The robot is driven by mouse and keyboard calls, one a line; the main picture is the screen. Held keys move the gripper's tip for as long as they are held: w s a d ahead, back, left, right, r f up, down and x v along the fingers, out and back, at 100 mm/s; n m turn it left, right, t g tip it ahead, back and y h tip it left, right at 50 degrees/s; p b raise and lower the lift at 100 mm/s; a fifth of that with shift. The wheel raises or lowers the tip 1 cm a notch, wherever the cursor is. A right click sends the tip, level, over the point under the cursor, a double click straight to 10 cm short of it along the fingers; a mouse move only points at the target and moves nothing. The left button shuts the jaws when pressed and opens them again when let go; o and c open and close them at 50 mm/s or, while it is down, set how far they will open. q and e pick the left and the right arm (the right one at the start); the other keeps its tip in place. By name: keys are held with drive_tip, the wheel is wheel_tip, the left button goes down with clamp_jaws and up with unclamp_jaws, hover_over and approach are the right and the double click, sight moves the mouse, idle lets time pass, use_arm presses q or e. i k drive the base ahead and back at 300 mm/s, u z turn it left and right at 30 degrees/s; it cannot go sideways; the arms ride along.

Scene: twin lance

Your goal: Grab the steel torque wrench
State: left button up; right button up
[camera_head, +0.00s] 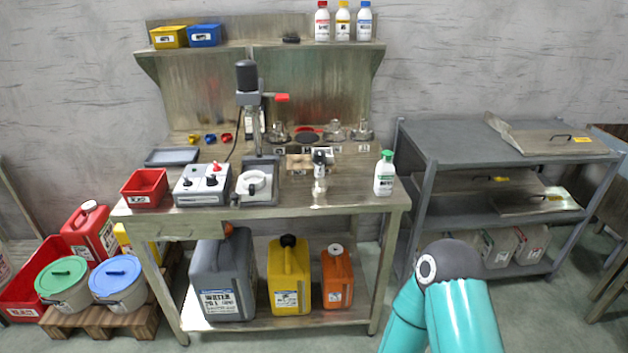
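I cannot make out a steel torque wrench in the head view. The workbench (340,200) holds several tools and containers, some too small to identify. A small upright metallic item with a dark top (319,172) stands near the bench's front edge, and I cannot tell what it is. Neither gripper shows. Only a teal link of my own arm with a dark grey joint is visible at the lower right, in front of the bench and rack.
A red bin (145,188), a control box (202,184), a press (255,125) and a green-capped bottle (385,173) stand on the bench. Jerrycans (289,278) fill its lower shelf. A grey rack (490,135) with metal trays stands right. Buckets (117,282) on a pallet stand left.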

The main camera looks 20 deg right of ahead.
sight(318, 190)
drive_tip(key=i, duration=0.9)
